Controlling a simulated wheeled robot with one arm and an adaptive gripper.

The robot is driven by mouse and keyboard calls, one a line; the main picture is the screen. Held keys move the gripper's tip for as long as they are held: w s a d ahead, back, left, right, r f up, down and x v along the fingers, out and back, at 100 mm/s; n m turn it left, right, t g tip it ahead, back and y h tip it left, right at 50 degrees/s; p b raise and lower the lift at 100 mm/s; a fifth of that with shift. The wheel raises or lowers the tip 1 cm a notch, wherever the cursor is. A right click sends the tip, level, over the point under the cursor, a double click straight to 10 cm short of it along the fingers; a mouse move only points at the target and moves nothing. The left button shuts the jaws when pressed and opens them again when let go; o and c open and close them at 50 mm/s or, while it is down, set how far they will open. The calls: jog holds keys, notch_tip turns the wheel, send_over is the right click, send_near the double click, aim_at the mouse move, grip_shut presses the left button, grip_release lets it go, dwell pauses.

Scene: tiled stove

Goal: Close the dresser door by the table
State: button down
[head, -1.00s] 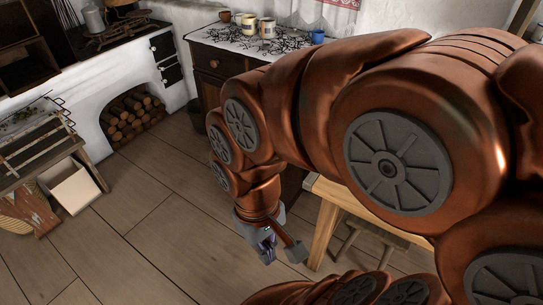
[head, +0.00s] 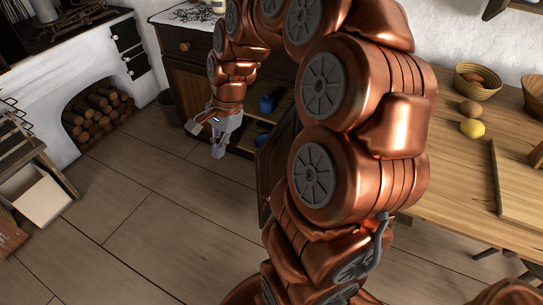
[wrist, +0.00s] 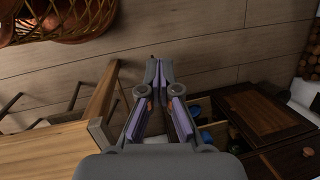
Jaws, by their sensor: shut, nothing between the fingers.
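The dark wooden dresser (head: 186,84) stands against the wall, its left door shut. Its door by the table (head: 272,165) is swung open, partly hidden by my arm. Blue items (head: 266,104) show on the shelves inside. My gripper (head: 217,148) is shut and empty, in front of the dresser and left of the open door, with no visible contact. In the wrist view my gripper (wrist: 159,68) has its fingertips together, with the dresser (wrist: 272,118) to the right. I cannot make out the open door in that view.
A white stove with a firewood niche (head: 97,115) is at left. The floor (head: 150,210) before the dresser is clear.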

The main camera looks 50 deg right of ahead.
jog(key=d+f+m+t+b, duration=0.1)
jog(key=d+f+m+b, duration=0.1)
jog(key=d+f+m, duration=0.6)
jog(key=d+f+m+t+h+b, duration=0.1)
jog(key=d+f+m+b, duration=0.2)
jog(key=d, duration=0.9)
jog(key=d+f+m+t+b, duration=0.1)
jog(key=d+f+m, duration=0.55)
jog(key=d, duration=0.25)
send_near(266, 157)
notch_tip(266, 157, down, 4)
jog(key=s, duration=0.2)
jog(key=shift+w+a+f+n, duration=0.1)
jog(key=shift+w+n, duration=0.15)
jog(key=shift+w, duration=0.65)
jog(key=shift+w+a+f+n, duration=0.1)
jog(key=shift+w+a+n, duration=0.1)
jog(key=shift+w, duration=0.7)
jog(key=shift+w, duration=0.1)
